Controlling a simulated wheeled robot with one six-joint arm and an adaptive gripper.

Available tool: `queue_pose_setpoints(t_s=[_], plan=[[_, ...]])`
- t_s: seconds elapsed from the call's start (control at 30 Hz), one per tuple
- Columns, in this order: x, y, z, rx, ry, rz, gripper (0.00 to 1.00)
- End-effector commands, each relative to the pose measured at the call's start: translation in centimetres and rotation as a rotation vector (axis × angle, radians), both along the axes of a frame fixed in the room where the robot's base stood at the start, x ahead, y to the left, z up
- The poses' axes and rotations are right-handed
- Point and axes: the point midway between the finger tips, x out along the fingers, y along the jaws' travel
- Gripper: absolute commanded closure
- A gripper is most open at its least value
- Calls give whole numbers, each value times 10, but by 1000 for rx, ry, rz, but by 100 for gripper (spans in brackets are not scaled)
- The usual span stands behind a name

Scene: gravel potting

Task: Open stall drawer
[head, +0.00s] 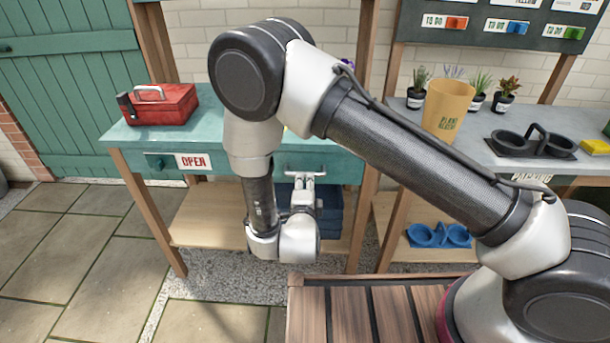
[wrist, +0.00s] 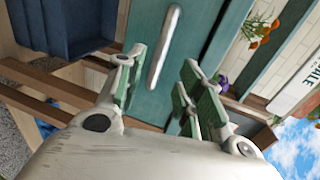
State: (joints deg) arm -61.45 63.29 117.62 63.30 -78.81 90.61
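The teal stall (head: 135,135) stands in front of the brick wall. Its teal drawer front (wrist: 195,35) with a long silver bar handle (wrist: 165,48) fills the middle of the wrist view. The drawer looks shut. My gripper (wrist: 164,62) is open, its two fingers apart on either side of the handle in the picture. No contact with the handle shows, and I cannot tell the exact gap.
A red toolbox (head: 165,104) is on the stall top, above an "OPEN" sign (head: 193,161). A grey packing bench (head: 480,150) with a tan pot (head: 447,108) stands to the right. Paving at left is clear.

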Motion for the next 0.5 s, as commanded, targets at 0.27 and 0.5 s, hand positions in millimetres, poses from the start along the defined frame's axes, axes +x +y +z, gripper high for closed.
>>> queue_pose_setpoints(t_s=[0.27, 0.5], plan=[[41, -3, -9, 9, 3, -5, 63], [70, -3, -15, 8, 4, -3, 63]])
